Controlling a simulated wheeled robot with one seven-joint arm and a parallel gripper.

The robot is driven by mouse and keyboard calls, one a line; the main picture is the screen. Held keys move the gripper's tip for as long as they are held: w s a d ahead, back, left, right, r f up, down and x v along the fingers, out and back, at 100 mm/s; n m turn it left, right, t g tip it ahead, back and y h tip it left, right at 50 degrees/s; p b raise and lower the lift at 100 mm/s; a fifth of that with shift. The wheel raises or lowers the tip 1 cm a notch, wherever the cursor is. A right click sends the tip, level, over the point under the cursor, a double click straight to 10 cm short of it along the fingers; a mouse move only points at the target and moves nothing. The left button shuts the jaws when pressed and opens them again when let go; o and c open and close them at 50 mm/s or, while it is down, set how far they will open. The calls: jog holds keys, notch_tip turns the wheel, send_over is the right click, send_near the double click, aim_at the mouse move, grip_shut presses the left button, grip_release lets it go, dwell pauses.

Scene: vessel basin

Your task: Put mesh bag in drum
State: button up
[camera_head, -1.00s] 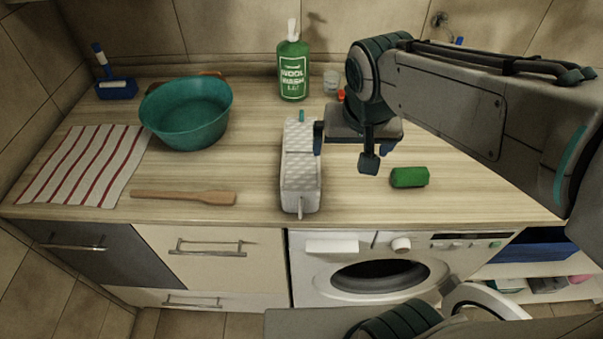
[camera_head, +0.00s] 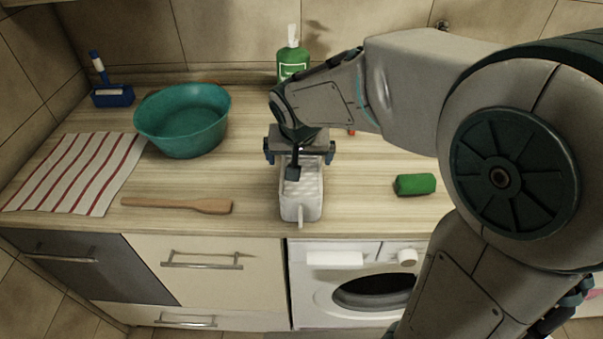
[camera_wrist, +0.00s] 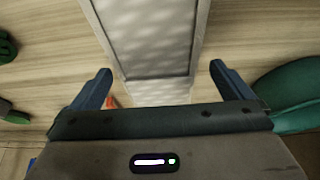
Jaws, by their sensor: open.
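The mesh bag (camera_head: 302,206) is a pale, long, boxy thing with a dotted surface, lying lengthwise front to back on the counter; a short tab sticks out at its front end. My gripper (camera_head: 299,156) is open above its back part, which it partly hides. In the wrist view my gripper (camera_wrist: 160,84) has one finger on each side of the bag (camera_wrist: 155,40), with gaps between; whether the fingers reach down beside it I cannot tell. The drum (camera_head: 372,293) is the dark round opening of the white washing machine below the counter, partly covered by my arm.
A teal basin (camera_head: 184,124), wooden spatula (camera_head: 180,205), striped towel (camera_head: 78,172) and blue brush holder (camera_head: 112,96) are on the left. A green bottle (camera_head: 292,66) stands behind. A green block (camera_head: 415,185) lies right of the bag. Counter between bag and block is clear.

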jog(key=shift+d+x, duration=0.2)
jog(key=shift+x, duration=2.7)
jog(key=c, duration=1)
jog(key=shift+c, duration=0.6)
jog(key=shift+r, duration=0.2)
